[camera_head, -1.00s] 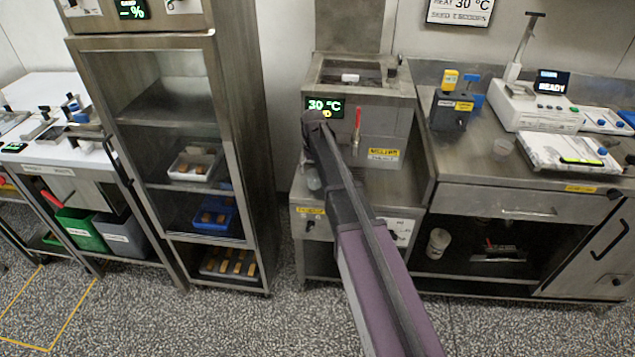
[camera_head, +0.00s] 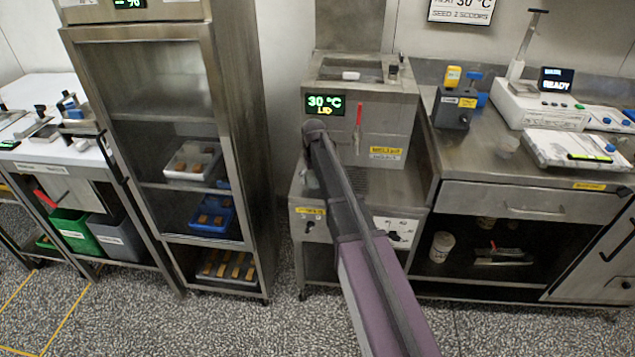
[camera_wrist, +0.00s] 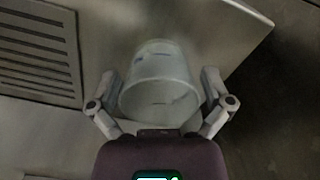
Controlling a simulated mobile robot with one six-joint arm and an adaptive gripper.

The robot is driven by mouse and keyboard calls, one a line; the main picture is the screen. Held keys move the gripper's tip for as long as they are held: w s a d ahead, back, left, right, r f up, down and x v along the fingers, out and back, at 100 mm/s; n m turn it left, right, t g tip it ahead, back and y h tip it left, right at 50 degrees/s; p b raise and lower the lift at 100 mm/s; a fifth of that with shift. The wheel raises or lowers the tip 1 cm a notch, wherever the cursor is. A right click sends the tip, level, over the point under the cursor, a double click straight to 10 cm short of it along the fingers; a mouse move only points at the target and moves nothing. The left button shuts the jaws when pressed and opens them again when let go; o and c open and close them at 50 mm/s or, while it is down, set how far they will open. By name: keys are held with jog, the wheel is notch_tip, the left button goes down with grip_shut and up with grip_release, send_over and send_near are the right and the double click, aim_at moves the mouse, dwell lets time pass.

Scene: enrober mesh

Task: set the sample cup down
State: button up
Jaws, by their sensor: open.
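In the wrist view, the sample cup (camera_wrist: 160,82), pale and translucent, sits between the two fingers of my gripper (camera_wrist: 160,92). The fingers are open, one on each side of the cup. The cup is over a bare metal surface (camera_wrist: 110,120); I cannot tell how firmly its base rests there. In the head view, my arm reaches toward the steel melter (camera_head: 384,128), and my gripper and the cup are hidden or too unclear to make out.
A slotted grille (camera_wrist: 38,45) lies left of the cup, and the metal ledge ends at right above a dark gap. The melter has a red lever (camera_head: 358,118) and a 30 °C display (camera_head: 325,104). A bench (camera_head: 470,165) with a scale (camera_head: 535,108) stands at right; a glass-fronted cabinet (camera_head: 150,80) at left.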

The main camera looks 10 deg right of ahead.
dwell(0.3)
jog(key=c, duration=0.9)
jog(key=shift+r, duration=0.2)
notch_tip(320, 180, up, 4)
jog(key=p, duration=0.4)
jog(key=shift+f, duration=0.2)
jog(key=s+a, duration=0.1)
jog(key=s, duration=0.4)
jog(key=s+a, duration=0.1)
jog(key=s, duration=0.4)
jog(key=s+a+r+p, duration=0.1)
jog(key=s, duration=0.4)
jog(key=shift+s, duration=0.4)
